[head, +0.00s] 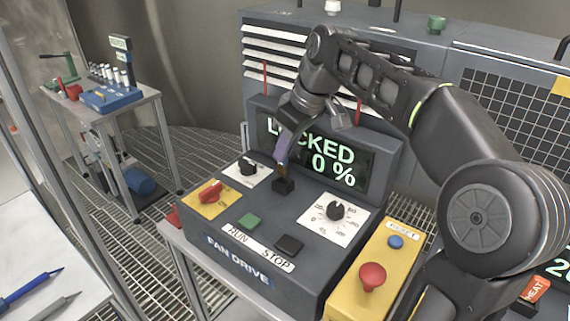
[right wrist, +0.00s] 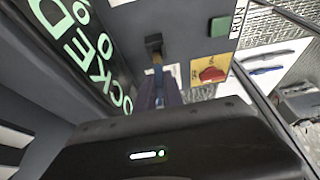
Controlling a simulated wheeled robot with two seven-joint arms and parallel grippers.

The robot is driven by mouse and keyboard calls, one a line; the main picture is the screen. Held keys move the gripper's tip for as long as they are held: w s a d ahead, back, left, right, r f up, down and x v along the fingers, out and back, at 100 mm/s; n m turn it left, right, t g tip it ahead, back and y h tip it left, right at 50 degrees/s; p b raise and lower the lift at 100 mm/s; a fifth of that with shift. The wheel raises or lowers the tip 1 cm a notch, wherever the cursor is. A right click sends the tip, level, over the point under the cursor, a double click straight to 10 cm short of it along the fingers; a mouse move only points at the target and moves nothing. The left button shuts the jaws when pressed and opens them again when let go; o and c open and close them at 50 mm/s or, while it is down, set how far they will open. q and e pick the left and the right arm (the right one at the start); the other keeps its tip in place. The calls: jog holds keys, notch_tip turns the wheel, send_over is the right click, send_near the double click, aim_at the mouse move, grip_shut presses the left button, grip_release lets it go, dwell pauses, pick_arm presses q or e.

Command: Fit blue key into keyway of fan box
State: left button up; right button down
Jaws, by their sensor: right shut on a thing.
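The fan box (head: 232,240), marked FAN DRIVE, has a small black raised keyway block (head: 283,186) in the middle of its sloped top. The keyway also shows in the right wrist view (right wrist: 153,44). My right gripper (head: 284,150) comes down from above and is shut on the blue key (right wrist: 158,84). The key's brownish shaft (head: 283,169) points down at the keyway and its tip is at or just above the block. I cannot tell whether the tip is inside. The fingers hide most of the key. My left gripper is out of view.
The display (head: 330,158) behind the keyway reads LOCKED 0 %. A red knob (head: 210,191), black knobs, a green RUN button (head: 249,221) and a black STOP button (head: 289,245) surround the keyway. A yellow box with a red button (head: 372,277) stands at right.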

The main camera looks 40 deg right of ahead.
aim_at(287, 162)
jog(key=shift+f, duration=0.1)
notch_tip(287, 162, down, 4)
jog(key=shift+r, duration=0.1)
jog(key=shift+f, duration=0.2)
jog(key=c, duration=1.9)
grip_release()
jog(key=shift+f, duration=0.1)
jog(key=o, duration=0.4)
jog(key=shift+o, duration=0.2)
